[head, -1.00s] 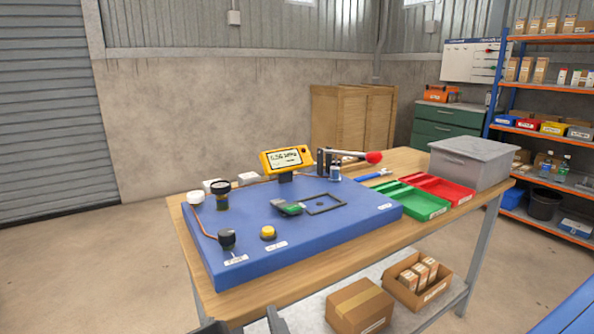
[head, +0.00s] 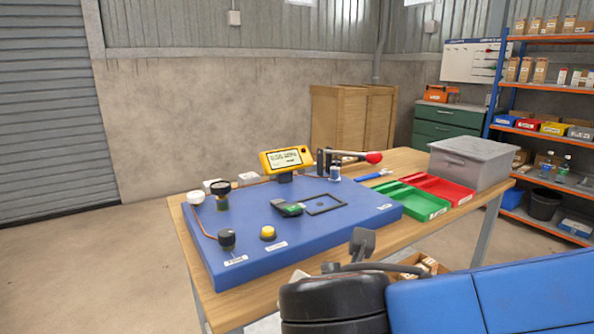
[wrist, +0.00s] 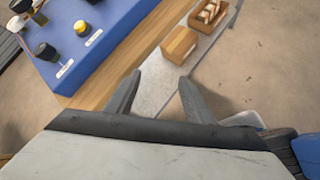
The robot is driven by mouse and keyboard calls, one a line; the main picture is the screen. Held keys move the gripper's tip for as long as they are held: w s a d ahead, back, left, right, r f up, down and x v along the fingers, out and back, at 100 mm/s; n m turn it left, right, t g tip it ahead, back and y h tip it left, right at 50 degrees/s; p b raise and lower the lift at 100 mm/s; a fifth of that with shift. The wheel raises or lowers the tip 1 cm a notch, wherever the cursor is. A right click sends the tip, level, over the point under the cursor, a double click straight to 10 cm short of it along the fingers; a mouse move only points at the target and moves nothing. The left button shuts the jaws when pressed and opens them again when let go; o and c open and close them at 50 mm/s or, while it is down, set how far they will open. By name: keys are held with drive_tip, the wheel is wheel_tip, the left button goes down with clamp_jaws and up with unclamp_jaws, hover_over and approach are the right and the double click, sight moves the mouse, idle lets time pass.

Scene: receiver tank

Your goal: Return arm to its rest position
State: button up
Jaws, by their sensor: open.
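My gripper (head: 346,256) shows in the head view at the front edge of the workbench, with its dark grey fingers apart and nothing between them. It also shows in the wrist view (wrist: 158,85), fingers spread over the bench's grey lower shelf. The blue panel (head: 330,230) lies on the wooden bench, behind and to the left of my gripper in the head view. It carries a yellow display (head: 286,160), a yellow button (head: 267,233), black knobs, a small green-and-black part and a red-tipped lever (head: 373,157). My blue and black arm links hide the bench's lower front right.
A green tray (head: 420,208), a red tray (head: 450,190) and a grey bin (head: 470,165) stand on the bench's right. In the wrist view, a cardboard box (wrist: 179,45) and an open carton (wrist: 209,16) sit on the lower shelf. Floor left of the bench is clear.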

drive_tip(key=d+f+m+g, duration=0.2)
drive_tip(key=d+f+m, duration=0.3)
drive_tip(key=d+m, duration=0.6)
drive_tip(key=d+f+m+g+y, duration=0.1)
drive_tip(key=d+f+m, duration=0.5)
drive_tip(key=d+m, duration=0.6)
drive_tip(key=m+g, duration=0.1)
drive_tip(key=m, duration=0.5)
drive_tip(key=shift+m+g, duration=0.3)
drive_tip(key=shift+g, duration=0.1)
